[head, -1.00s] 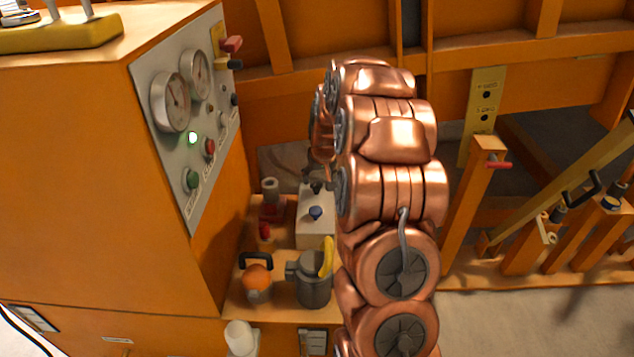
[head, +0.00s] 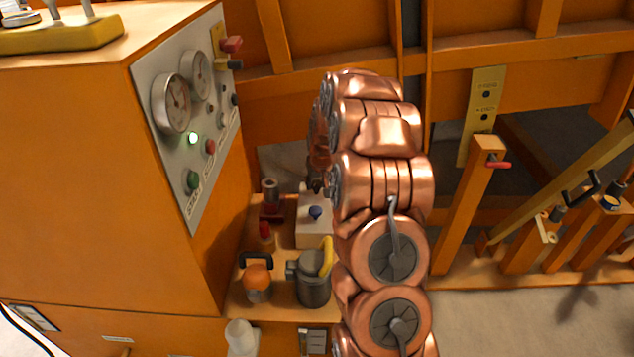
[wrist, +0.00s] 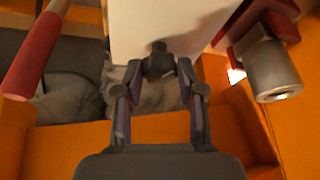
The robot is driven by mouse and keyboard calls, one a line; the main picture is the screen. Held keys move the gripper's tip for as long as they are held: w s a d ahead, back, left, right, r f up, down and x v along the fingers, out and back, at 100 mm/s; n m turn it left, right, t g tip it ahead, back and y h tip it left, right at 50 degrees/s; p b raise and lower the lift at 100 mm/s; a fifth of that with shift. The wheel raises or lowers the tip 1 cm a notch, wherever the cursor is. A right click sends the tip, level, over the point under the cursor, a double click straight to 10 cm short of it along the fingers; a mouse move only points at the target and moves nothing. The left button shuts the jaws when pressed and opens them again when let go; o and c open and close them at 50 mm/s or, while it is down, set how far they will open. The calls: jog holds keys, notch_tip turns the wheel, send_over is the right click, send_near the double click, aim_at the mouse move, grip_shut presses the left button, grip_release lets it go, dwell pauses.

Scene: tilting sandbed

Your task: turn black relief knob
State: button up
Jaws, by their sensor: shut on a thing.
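The black relief knob (wrist: 158,58) sits on the face of a white block (wrist: 195,22) in the wrist view. My gripper (wrist: 158,72) has its two fingertips on either side of the knob and is shut on it. My copper arm covers the block's right side there.
A red handle (wrist: 33,55) hangs at the wrist view's left; a red fitting with a grey cylinder (wrist: 273,70) is at right. In the head view, a grey canister (head: 313,290) and an orange-topped part (head: 257,280) stand before the block. The gauge panel (head: 205,120) is left.

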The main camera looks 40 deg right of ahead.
jog(key=c, duration=0.4)
jog(key=shift+c, duration=0.2)
jog(key=shift+m, duration=0.4)
jog(key=m+h+b, duration=0.1)
jog(key=m, duration=0.1)
jog(key=shift+f+m+g, duration=0.1)
jog(key=shift+m+g, duration=0.2)
jog(key=shift+w+a+m+g+h+b, duration=0.1)
jog(key=shift+m+g+h+b, duration=0.25)
jog(key=shift+m+b, duration=0.55)
jog(key=shift+m+g+h+b, duration=0.3)
jog(key=shift+m+b, duration=0.25)
jog(key=shift+m, duration=0.65)
jog(key=o, duration=1.1)
